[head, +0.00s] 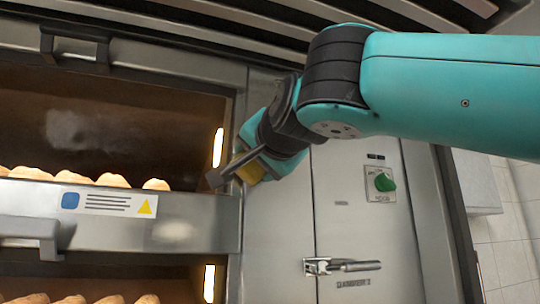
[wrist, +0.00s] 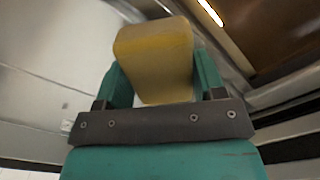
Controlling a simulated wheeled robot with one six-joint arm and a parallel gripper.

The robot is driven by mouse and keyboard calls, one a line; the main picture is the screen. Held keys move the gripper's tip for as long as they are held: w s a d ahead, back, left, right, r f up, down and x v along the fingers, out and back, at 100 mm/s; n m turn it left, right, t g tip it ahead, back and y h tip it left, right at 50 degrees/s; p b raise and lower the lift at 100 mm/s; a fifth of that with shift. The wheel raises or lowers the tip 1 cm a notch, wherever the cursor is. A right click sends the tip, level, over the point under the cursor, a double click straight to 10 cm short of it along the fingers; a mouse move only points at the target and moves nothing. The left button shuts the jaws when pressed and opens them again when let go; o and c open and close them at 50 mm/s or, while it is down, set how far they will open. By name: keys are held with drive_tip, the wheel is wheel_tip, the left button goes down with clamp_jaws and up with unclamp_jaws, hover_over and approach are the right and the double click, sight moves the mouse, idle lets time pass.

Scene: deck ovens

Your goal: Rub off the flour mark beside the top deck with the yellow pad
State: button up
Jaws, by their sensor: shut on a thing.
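The yellow pad (head: 250,173) is in my gripper (head: 243,170), in front of the steel panel (head: 275,225) just right of the top deck (head: 120,130). In the wrist view the pad (wrist: 155,62) sits between the two teal fingers, which are shut on it. I cannot tell whether the pad touches the panel. No flour mark shows clearly on the bare panel; my gripper and the pad cover part of it. A pale, cloudy patch (head: 85,130) shows in the top deck's dark window; I cannot tell whether it is flour or haze.
Loaves (head: 110,180) stand in the top deck, behind a steel front with a label (head: 108,202). A lower deck (head: 100,280) is lit. A green knob (head: 384,182) and a latch handle (head: 342,266) stick out right of my gripper. Slats (head: 200,25) run overhead.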

idle(0.3)
drive_tip(key=b+v, duration=0.2)
drive_tip(key=v, duration=0.4)
drive_tip(key=shift+s, duration=0.1)
idle(0.3)
drive_tip(key=shift+b+v, duration=0.35)
drive_tip(key=shift+v, duration=1.05)
